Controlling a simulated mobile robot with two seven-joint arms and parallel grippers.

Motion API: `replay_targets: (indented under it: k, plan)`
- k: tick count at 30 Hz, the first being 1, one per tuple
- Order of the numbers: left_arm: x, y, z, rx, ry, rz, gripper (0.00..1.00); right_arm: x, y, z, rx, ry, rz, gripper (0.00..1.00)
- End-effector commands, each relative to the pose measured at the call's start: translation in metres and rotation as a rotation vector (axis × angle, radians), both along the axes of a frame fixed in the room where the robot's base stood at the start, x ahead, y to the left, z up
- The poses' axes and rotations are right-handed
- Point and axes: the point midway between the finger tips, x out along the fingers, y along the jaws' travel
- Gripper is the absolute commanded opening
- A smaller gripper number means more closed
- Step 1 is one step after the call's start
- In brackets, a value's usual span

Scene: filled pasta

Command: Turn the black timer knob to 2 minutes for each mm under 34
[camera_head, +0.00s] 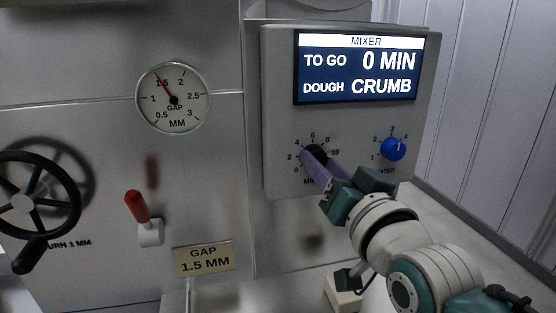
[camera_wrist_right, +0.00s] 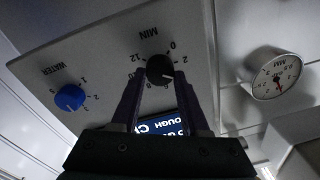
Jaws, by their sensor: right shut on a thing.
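The black timer knob (camera_head: 319,153) is on the mixer panel (camera_head: 275,100), inside a MIN dial marked from 0 to past 10. My right gripper (camera_head: 308,158) has its purple fingers shut on the knob. The right wrist view shows the knob (camera_wrist_right: 160,68) between the two fingertips; I cannot clearly read its pointer. The mixer screen (camera_head: 358,70) reads "TO GO 0 MIN" and "DOUGH CRUMB". My left gripper is not in view.
A blue WATER knob (camera_head: 393,149) is right of the timer. Left are a GAP gauge (camera_head: 190,105) with its needle near 1.5, a black handwheel (camera_head: 75,195), a red-handled lever (camera_head: 138,207) and a "GAP 1.5 MM" card (camera_head: 204,259).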

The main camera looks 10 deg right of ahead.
Motion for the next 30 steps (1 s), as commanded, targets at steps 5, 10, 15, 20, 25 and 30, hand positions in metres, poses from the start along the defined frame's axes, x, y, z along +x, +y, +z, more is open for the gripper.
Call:
replay_targets:
  k: [5, 10, 15, 20, 25, 30]
  plan:
    - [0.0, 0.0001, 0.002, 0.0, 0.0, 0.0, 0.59, 0.0002, 0.0, 0.0008, 0.101, 0.002, 0.001, 0.0]
    - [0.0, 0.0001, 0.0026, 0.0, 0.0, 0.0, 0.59, 0.0001, 0.0, 0.0004, 0.164, 0.003, 0.001, 0.0]
    - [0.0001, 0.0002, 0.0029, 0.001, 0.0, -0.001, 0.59, 0.0001, 0.0, 0.0001, 0.192, 0.004, 0.001, 0.0]
    - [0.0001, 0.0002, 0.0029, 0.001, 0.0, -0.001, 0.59, 0.0001, 0.0, 0.0, 0.2, 0.005, 0.001, 0.0]
    - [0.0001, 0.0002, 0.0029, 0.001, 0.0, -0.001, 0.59, 0.0, 0.0, 0.0, 0.2, 0.005, 0.001, 0.0]
    - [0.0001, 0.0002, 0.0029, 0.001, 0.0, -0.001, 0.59, 0.0, 0.0, 0.0, 0.199, 0.005, 0.001, 0.54]
